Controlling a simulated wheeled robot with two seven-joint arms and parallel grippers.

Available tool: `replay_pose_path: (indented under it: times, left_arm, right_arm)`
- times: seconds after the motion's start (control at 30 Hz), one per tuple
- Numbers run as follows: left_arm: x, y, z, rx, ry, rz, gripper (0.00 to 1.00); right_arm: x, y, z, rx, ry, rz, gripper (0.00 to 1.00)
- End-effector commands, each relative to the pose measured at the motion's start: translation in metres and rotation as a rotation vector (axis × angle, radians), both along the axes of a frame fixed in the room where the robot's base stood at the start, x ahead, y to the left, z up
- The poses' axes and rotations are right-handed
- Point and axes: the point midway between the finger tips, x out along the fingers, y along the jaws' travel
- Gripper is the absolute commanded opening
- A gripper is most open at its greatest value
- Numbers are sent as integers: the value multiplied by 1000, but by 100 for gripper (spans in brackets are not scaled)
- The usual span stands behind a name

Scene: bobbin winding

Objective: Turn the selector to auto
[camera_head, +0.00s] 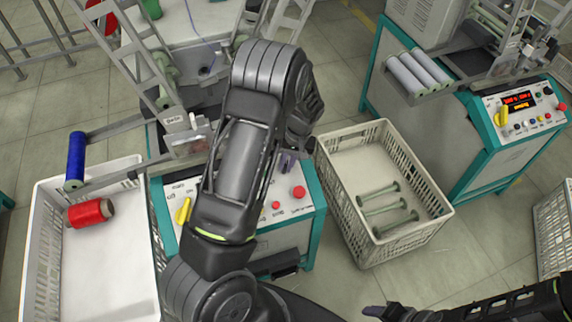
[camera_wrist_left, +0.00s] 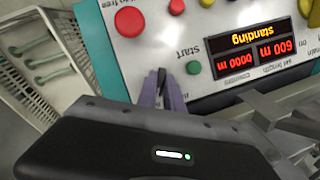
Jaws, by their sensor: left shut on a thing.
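The control panel (camera_head: 290,205) of the near machine has a white face with teal edges, partly hidden by my left arm. My left gripper (camera_head: 287,163) reaches the panel's far right part. In the left wrist view its purple fingers (camera_wrist_left: 165,92) are shut at the panel face, beside a green button (camera_wrist_left: 193,67) near the word "start". A small dark piece shows between the fingertips; I take it for the selector (camera_wrist_left: 162,76), mostly hidden. Its pointing direction cannot be read. My right gripper (camera_head: 375,311) is low in the head view, its fingers unclear.
The panel also carries a yellow lever (camera_head: 183,210), a red button (camera_wrist_left: 131,21) and a display (camera_wrist_left: 262,42) reading "standing". A white crate (camera_head: 335,140) with green bobbins stands right, another crate (camera_head: 45,240) left. A second machine (camera_head: 470,150) stands at far right.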

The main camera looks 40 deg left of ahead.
Motion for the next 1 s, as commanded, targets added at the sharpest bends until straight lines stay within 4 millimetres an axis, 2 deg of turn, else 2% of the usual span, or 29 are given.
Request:
replay_pose_path:
  times: [0.47,0.5,0.77,1.0]
  left_arm:
    - [1,0,0,6,7,-25,0]
    - [1,0,0,6,7,-25,12]
    - [0,0,0,6,8,-23,33]
    - [0,0,0,5,7,-23,33]
  right_arm:
    - [0,0,-1,0,0,0,58]
    - [0,0,-1,0,0,0,58]
    - [0,0,-1,0,0,0,58]
    - [0,0,-1,0,0,0,58]
